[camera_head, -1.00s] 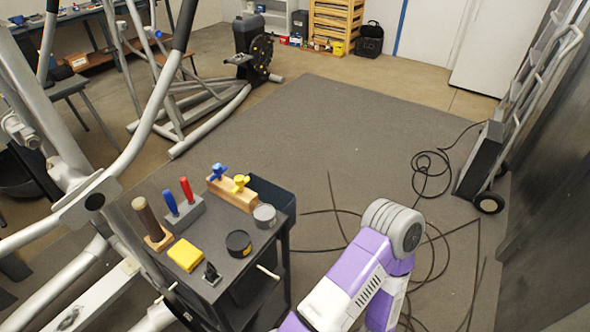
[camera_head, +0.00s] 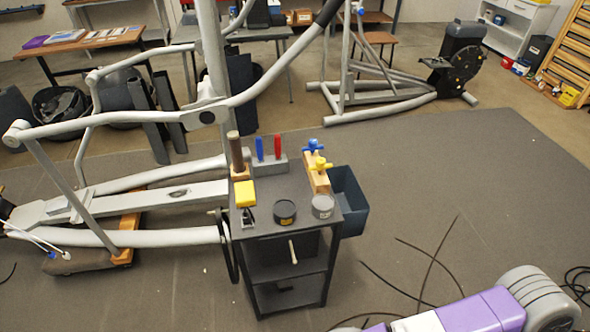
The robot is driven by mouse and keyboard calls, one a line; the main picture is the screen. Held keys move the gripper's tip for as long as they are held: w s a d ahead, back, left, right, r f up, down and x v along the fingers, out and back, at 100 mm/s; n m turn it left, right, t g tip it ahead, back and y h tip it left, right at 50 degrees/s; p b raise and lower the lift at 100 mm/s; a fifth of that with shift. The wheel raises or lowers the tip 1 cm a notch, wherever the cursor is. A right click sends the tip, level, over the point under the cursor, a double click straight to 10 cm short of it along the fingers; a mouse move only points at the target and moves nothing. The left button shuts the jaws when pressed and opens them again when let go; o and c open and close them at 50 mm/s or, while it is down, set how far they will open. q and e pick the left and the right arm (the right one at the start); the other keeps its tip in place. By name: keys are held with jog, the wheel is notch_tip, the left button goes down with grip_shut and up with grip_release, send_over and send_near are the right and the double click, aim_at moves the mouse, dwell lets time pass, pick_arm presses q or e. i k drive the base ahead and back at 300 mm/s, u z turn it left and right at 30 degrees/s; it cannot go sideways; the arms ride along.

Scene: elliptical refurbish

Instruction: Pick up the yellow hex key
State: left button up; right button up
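The yellow hex key (camera_head: 320,165) has a yellow T-shaped handle and stands in a wooden block (camera_head: 313,184) at the right back of a dark tool cart (camera_head: 275,231). A blue-handled one (camera_head: 317,146) stands just behind it in the same block. The shafts are mostly hidden in the block. Part of my purple and white arm shows at the bottom right, well away from the cart. Neither gripper is in view.
The cart top also holds red and blue handled tools (camera_head: 268,150), a brown-handled tool (camera_head: 235,152), a yellow box (camera_head: 245,193) and two round tins (camera_head: 285,212). A dark bin (camera_head: 350,203) hangs at its right. An elliptical frame (camera_head: 150,200) stands left.

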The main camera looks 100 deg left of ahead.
aim_at(320, 162)
jog(key=u, duration=2.1)
